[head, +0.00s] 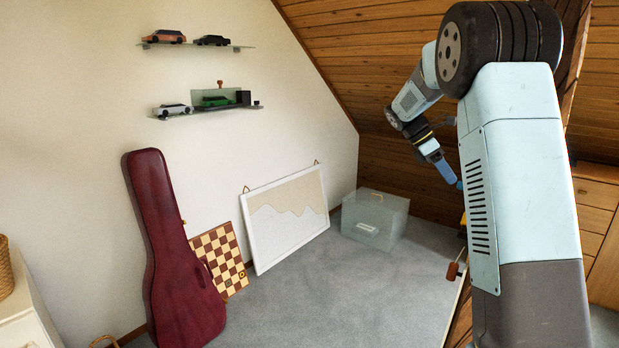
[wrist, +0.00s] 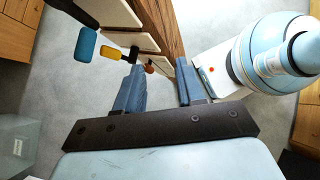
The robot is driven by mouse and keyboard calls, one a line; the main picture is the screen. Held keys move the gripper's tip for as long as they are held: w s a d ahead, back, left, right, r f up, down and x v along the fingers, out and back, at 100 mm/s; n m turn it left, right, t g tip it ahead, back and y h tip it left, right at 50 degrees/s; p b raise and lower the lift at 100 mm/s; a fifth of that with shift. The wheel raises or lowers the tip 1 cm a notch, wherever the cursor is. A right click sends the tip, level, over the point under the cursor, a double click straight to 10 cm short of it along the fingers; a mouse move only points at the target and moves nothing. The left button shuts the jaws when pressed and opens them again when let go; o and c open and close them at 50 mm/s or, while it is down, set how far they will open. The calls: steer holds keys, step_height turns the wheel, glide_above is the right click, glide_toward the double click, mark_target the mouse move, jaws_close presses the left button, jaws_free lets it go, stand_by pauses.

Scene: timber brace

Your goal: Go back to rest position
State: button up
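My gripper (wrist: 160,78) shows in the wrist view with its two blue-grey fingers apart and nothing visible held between them. Beyond the fingertips is the timber brace (wrist: 165,25), with pale panels along its side. In the head view my gripper (head: 447,171) hangs at the end of my bent arm, angled down to the right, near the brace. My own arm covers much of the brace there.
Blue (wrist: 87,45), yellow (wrist: 110,52) and red-brown (wrist: 149,69) handles stick out from the brace close to my fingers. A translucent box (head: 375,218), white framed board (head: 286,218), chessboard (head: 220,262) and red instrument case (head: 175,250) stand left. Grey carpet is clear between.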

steer(key=s+a+r+m+t+y, duration=0.2)
steer(key=s+a+r+m, duration=0.15)
steer(key=s, duration=0.65)
steer(key=s+a+r+m+t+y, duration=0.2)
steer(key=s+a+r+m+t, duration=0.15)
steer(key=s, duration=0.65)
steer(key=s+a+f+m+t+y, duration=0.1)
steer(key=s+a+f+m+t, duration=0.1)
steer(key=s, duration=0.6)
steer(key=s+a+f+m+t+y, duration=0.2)
steer(key=s+a+m, duration=0.3)
steer(key=s, duration=0.3)
steer(key=shift+a+f+m, duration=0.15)
steer(key=shift+f+m, duration=0.25)
steer(key=shift+s, duration=0.1)
